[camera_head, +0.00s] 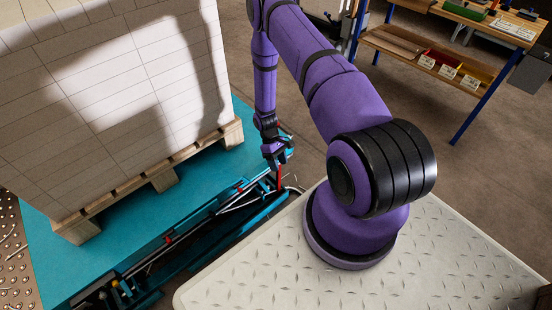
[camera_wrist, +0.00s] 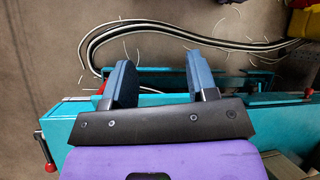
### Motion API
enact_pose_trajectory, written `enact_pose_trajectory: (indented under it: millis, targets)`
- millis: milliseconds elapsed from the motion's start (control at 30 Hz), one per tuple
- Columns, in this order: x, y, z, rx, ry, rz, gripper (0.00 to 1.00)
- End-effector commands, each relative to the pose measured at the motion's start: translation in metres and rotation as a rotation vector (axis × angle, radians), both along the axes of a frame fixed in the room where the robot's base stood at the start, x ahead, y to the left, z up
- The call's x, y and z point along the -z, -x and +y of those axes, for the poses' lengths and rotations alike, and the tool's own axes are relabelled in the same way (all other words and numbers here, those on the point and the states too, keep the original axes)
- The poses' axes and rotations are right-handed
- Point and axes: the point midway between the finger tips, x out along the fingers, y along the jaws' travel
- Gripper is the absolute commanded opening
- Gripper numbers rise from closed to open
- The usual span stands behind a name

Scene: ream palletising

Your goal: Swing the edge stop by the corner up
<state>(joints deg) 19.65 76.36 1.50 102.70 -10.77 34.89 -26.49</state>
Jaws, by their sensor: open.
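My gripper (camera_head: 278,157) is at the near right corner of the teal lift table (camera_head: 222,165). Its two blue-grey fingers stand apart with nothing between them in the wrist view (camera_wrist: 161,70). A small upright red piece (camera_head: 279,179), apparently the edge stop by the corner, shows just below the fingers in the head view. In the wrist view a bit of red (camera_wrist: 101,88) shows beside the left finger, mostly hidden. I cannot tell whether the fingers touch it, nor its exact angle.
A tall stack of white reams (camera_head: 110,90) stands on a wooden pallet (camera_head: 163,180) on the table. Red-knobbed levers (camera_wrist: 38,163) and rods line the table's side. Looped cables (camera_wrist: 150,28) lie on the floor beyond. A shelf bench (camera_head: 410,52) stands at the back right.

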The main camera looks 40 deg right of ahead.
Motion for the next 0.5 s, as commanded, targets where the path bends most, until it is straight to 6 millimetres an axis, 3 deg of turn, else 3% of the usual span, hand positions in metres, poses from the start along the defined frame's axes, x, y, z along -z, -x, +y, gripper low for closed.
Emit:
enact_pose_trajectory:
  millis: [100,200,333,500]
  targets:
    - [-0.018,-0.036,-0.022,-0.01,-0.081,-0.197,0.53]
    - [-0.032,-0.061,-0.039,-0.033,-0.113,-0.336,0.53]
    - [-0.047,-0.081,-0.056,-0.06,-0.126,-0.452,0.53]
    - [-0.05,-0.089,-0.062,-0.076,-0.129,-0.502,0.53]
